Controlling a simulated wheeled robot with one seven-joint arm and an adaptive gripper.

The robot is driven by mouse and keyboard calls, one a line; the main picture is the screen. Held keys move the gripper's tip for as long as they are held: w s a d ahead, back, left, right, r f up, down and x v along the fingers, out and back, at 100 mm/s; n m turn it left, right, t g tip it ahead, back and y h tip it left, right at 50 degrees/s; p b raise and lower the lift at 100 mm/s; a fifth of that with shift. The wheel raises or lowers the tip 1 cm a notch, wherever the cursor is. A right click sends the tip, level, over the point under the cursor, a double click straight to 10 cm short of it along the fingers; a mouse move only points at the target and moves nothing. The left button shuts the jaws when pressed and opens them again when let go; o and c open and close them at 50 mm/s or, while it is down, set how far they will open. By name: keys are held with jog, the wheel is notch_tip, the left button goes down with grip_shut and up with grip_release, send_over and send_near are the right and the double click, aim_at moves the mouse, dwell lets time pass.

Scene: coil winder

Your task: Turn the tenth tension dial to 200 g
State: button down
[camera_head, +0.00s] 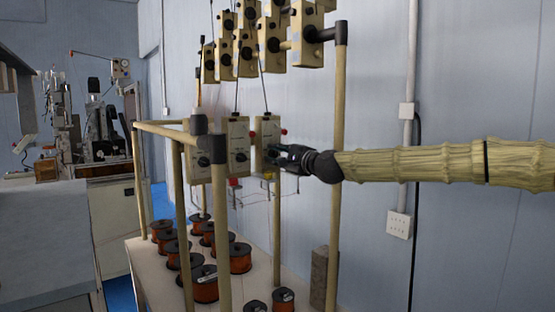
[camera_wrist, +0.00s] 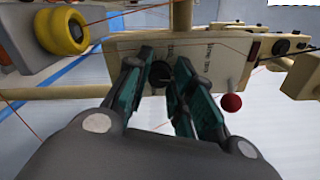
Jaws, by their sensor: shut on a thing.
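My gripper (camera_head: 292,158) reaches in from the right at the lower row of cream tension boxes on the rack. In the wrist view my gripper (camera_wrist: 163,90) has its two fingers around a black dial (camera_wrist: 160,74) on the face of a cream tension box (camera_wrist: 205,50). The fingers are shut on the dial. The same tension box (camera_head: 264,130) is the rightmost of the lower row in the head view; its dial is hidden there by the fingers. The scale marks and the dial's setting are too small to read.
More tension boxes (camera_head: 238,140) stand to the left, and several (camera_head: 246,50) hang above. A red ball (camera_wrist: 231,102) sticks out beside the held dial. Rack posts (camera_head: 335,200) stand close to my arm. Copper wire spools (camera_head: 204,284) sit on the table below. Thin wires cross near the fingers.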

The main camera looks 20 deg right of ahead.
jog(key=n+b, duration=0.2)
jog(key=n, duration=0.1)
jog(key=shift+f+n, duration=0.25)
jog(key=shift+n, duration=0.05)
jog(key=n+b, duration=0.2)
jog(key=n, duration=0.1)
jog(key=shift+n, duration=0.3)
jog(key=n+b, duration=0.2)
jog(key=n, duration=0.4)
jog(key=shift+f+b, duration=0.15)
jog(key=shift+b, duration=0.2)
jog(key=shift+n, duration=0.3)
jog(key=c, duration=1.2)
grip_release()
jog(key=shift+c, duration=0.2)
jog(key=shift+s+d, duration=0.1)
jog(key=shift+s+d+r, duration=0.1)
jog(key=shift+s+r, duration=0.1)
jog(key=shift+s, duration=0.05)
jog(key=v, duration=1.1)
jog(key=shift+s+f, duration=0.1)
